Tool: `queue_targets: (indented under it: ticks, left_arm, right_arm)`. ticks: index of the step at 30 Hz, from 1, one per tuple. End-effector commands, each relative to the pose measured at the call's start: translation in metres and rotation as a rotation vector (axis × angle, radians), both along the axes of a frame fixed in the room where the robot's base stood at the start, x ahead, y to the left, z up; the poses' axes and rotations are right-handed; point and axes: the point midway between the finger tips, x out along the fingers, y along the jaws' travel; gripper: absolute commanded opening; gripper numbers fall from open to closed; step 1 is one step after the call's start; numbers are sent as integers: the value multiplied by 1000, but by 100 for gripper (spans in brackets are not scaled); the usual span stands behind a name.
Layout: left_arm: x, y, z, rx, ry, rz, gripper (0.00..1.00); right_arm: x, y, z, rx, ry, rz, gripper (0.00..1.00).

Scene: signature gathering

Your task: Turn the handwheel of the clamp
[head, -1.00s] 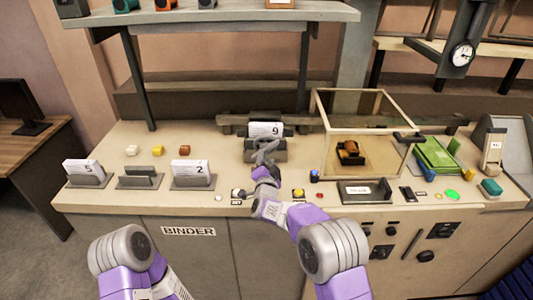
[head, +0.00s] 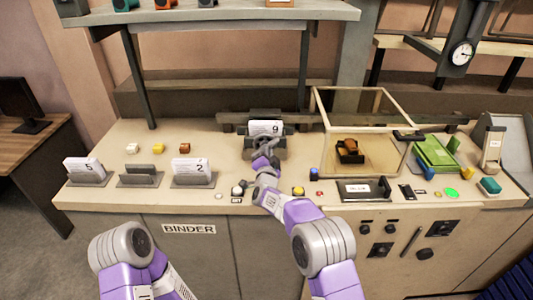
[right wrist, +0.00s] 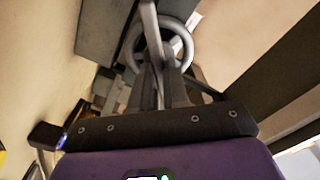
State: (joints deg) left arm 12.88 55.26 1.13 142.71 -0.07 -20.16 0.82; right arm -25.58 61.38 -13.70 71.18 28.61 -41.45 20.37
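The clamp (head: 278,149) is a dark grey block at the back middle of the counter, with a white card marked 9 (head: 266,128) at its top. Its handwheel shows as a grey ring in the right wrist view (right wrist: 184,40), straight ahead of the fingers. My right gripper (head: 262,143) is at the clamp's front and covers part of it. In the right wrist view its narrow fingers (right wrist: 164,85) lie close together and overlap the ring. Whether they grip it is unclear. My left arm shows at the lower left, with its gripper out of frame.
Card holders (head: 193,181) stand to the left on the counter. A clear-sided box (head: 365,180) with a brown object stands close on the right. Buttons (head: 298,191) line the front edge. A shelf (head: 220,15) hangs above the back.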

Motion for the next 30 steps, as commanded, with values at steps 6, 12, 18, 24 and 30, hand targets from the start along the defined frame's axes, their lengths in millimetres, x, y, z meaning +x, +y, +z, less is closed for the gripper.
queue_targets:
  ticks: [6,12,18,24,30]
  left_arm:
    - [0,0,0,0,0,0,43]
    - [0,0,-9,0,0,0,43]
    - [0,0,-31,0,0,0,43]
    - [0,0,-62,0,0,0,43]
    - [0,0,-90,0,0,0,43]
  right_arm:
    - [0,0,0,1,0,0,0]
    - [0,0,-2,34,0,0,0]
    - [0,-1,-5,136,-2,-1,0]
    - [0,-2,-8,304,-2,-1,0]
    - [0,-2,-9,494,-2,-1,0]
